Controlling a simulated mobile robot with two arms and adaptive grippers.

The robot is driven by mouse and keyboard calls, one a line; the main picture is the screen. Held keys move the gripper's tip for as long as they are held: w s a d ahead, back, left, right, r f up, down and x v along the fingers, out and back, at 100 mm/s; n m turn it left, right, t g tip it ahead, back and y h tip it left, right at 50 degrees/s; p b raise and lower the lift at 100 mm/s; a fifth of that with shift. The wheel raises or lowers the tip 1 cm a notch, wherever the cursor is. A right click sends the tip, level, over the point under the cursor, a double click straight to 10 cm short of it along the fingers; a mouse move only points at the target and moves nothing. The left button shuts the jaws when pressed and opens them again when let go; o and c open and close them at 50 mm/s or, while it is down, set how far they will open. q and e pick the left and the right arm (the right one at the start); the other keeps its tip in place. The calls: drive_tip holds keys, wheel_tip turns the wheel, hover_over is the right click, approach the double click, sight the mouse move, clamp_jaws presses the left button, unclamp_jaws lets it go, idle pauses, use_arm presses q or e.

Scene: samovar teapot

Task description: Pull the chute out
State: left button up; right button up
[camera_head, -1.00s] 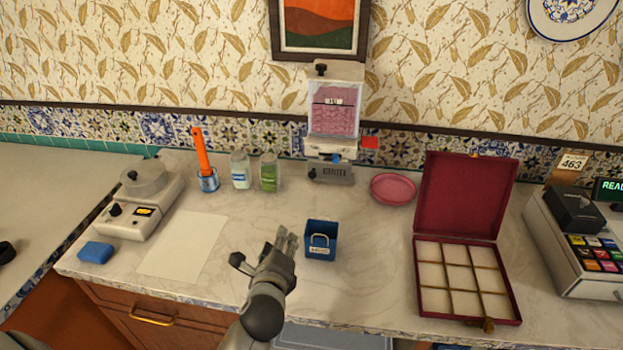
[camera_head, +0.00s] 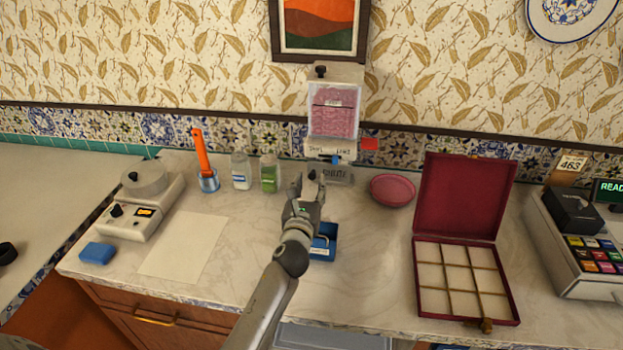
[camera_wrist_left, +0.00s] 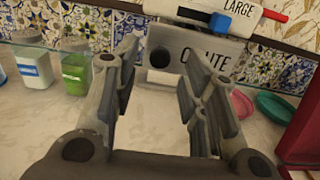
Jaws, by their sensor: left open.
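The dispenser (camera_head: 333,108) with pink contents stands against the back wall. Its chute (camera_head: 337,174), a grey plate lettered CHUTE, is at the bottom front and partly hidden by my gripper in the head view. In the left wrist view the chute (camera_wrist_left: 196,60) lies straight ahead, with a round dark knob or hole at its left. My left gripper (camera_head: 309,182) is open and empty, just in front of the chute. In the wrist view its fingers (camera_wrist_left: 160,82) are spread, with the chute's plate showing between and beyond them. My right gripper is not in view.
A blue box (camera_head: 324,243) stands on the counter under my left arm. A pink dish (camera_head: 392,190) is to the right. An open red case (camera_head: 466,200) stands further right.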

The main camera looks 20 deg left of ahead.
use_arm(q)
drive_tip(key=shift+x, duration=1.4)
clamp_jaws()
